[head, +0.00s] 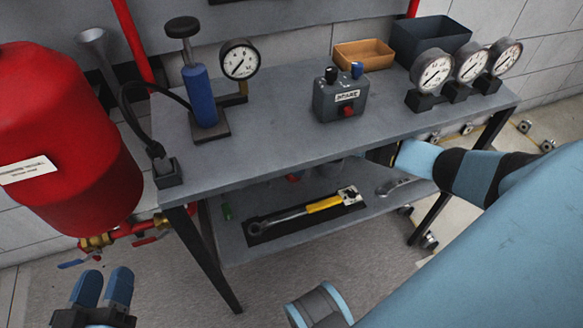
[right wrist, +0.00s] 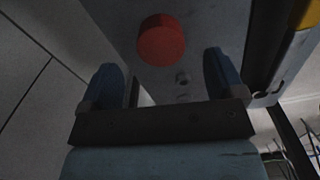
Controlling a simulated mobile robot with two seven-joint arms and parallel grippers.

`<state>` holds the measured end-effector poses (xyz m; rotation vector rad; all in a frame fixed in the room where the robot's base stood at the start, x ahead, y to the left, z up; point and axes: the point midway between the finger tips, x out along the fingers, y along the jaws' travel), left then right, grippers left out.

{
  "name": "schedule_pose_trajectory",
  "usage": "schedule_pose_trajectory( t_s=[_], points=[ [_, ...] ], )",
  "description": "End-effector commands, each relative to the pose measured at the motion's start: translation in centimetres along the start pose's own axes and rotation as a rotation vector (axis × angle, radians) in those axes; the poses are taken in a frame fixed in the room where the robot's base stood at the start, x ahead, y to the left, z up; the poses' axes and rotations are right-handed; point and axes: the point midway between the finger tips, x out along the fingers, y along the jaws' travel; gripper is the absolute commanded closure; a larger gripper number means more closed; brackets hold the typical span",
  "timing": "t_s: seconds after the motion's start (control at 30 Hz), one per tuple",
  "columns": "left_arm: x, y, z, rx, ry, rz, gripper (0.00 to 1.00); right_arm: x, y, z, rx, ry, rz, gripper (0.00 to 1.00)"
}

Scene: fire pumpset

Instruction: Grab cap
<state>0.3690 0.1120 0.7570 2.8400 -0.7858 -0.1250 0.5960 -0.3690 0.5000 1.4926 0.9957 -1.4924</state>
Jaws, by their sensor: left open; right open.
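A round red cap (right wrist: 161,40) shows in the right wrist view, lying ahead of my right gripper and centred between its fingers. It seems to be the small red thing (head: 293,178) at the back of the lower shelf (head: 225,242) in the head view, mostly hidden by the table top. My right gripper (right wrist: 160,68) has its blue fingers apart, with nothing between them; the cap is beyond the fingertips. My left gripper (head: 105,278) is open and empty, low at the left, away from the table.
A yellow-handled wrench (head: 325,204) lies on the lower shelf beside a wrench (head: 395,187). The table top (head: 285,100) is above the right hand and carries a blue hand pump (head: 199,92), a grey box (head: 340,98) and several gauges. A red tank (head: 60,130) stands left.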

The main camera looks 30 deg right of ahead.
Motion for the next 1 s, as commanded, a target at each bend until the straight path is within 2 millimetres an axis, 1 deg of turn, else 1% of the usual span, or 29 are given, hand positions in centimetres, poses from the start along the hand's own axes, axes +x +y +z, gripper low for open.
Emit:
schedule_pose_trajectory(
  t_s=[0.03, 0.1, 0.17, 0.23, 0.37, 0.6, 0.67, 0.7, 0.77, 0.8, 0.83, 0.87, 1.0],
  points=[
    [0.1, -0.2, 1.0, 0.000, -0.017, 0.002, 0.54, 1.4, -0.1, 0.0, 0.000, -0.001, -0.002, 0.12],
    [0.1, -0.3, 2.0, 0.000, -0.048, 0.006, 0.54, 2.7, -0.1, 0.0, 0.000, -0.001, -0.002, 0.12],
    [0.1, -0.4, 2.6, 0.003, -0.069, 0.009, 0.54, 3.7, -0.1, 0.0, 0.000, -0.001, -0.001, 0.12],
    [0.2, -0.7, 2.7, 0.026, -0.065, 0.011, 0.54, 4.5, -0.1, 0.0, 0.000, 0.000, -0.001, 0.12],
    [0.3, -0.8, 2.7, 0.043, -0.065, 0.012, 0.54, 5.3, -0.1, 0.0, -0.001, 0.000, -0.001, 0.12],
    [0.3, -0.8, 2.5, 0.046, -0.065, 0.012, 0.54, 5.2, 0.0, 0.0, -0.001, 0.000, 0.000, 0.12],
    [0.3, -0.8, 2.5, 0.046, -0.065, 0.012, 0.54, 5.2, 0.0, 0.0, -0.001, 0.000, 0.000, 0.26],
    [0.3, -0.8, 2.5, 0.046, -0.065, 0.012, 0.54, 5.2, 0.0, 0.0, -0.001, 0.000, 0.000, 0.35],
    [0.3, -0.8, 2.5, 0.046, -0.065, 0.012, 0.54, 5.2, 0.0, 0.0, -0.001, 0.000, 0.000, 0.49],
    [0.3, -0.8, 2.6, 0.045, -0.065, 0.012, 0.54, 5.2, 0.0, 0.0, -0.001, 0.000, 0.000, 0.58],
    [0.3, -0.8, 2.6, 0.045, -0.065, 0.012, 0.54, 5.2, 0.0, 0.0, -0.001, 0.000, 0.000, 0.65],
    [0.3, -0.8, 2.6, 0.045, -0.065, 0.012, 0.54, 5.2, 0.0, 0.0, -0.001, 0.000, 0.000, 0.68],
    [0.3, -0.8, 2.6, 0.045, -0.065, 0.012, 0.54, 5.2, 0.0, 0.0, -0.001, 0.001, 0.000, 0.68]
  ],
)
